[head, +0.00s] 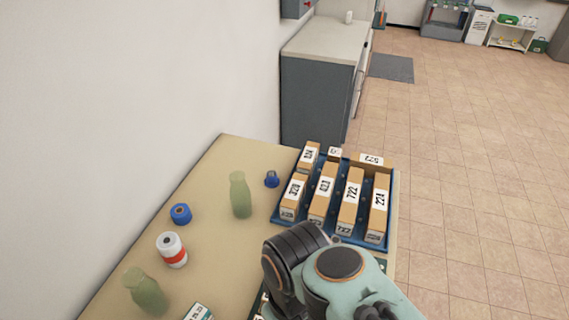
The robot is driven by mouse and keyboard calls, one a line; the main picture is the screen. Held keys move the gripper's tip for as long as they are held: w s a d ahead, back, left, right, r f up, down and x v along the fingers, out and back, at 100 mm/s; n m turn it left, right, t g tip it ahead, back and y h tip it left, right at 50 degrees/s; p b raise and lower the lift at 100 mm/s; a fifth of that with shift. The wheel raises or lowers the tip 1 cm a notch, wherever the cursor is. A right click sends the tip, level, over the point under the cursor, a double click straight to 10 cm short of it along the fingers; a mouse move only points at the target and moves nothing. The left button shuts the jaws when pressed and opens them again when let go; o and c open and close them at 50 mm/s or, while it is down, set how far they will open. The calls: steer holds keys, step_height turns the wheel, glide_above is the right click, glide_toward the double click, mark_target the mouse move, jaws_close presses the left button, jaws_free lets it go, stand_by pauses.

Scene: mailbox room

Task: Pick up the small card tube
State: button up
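No thing in the head view is plainly a small card tube. The nearest in shape is a white cylinder with an orange-red band and a dark spot on its top (172,250), standing upright on the table's left side. I cannot tell whether it is card. My arm's links cover the front right of the table, to the right of this cylinder and well apart from it. My gripper's fingers do not show, and the table under the arm is hidden.
The tan table (215,190) holds a green bottle (240,195), another green bottle (145,291), a blue roll (180,214), a small blue item (271,179) and a white-green box (198,312). A blue tray (392,200) holds several numbered boxes. A wall borders the left.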

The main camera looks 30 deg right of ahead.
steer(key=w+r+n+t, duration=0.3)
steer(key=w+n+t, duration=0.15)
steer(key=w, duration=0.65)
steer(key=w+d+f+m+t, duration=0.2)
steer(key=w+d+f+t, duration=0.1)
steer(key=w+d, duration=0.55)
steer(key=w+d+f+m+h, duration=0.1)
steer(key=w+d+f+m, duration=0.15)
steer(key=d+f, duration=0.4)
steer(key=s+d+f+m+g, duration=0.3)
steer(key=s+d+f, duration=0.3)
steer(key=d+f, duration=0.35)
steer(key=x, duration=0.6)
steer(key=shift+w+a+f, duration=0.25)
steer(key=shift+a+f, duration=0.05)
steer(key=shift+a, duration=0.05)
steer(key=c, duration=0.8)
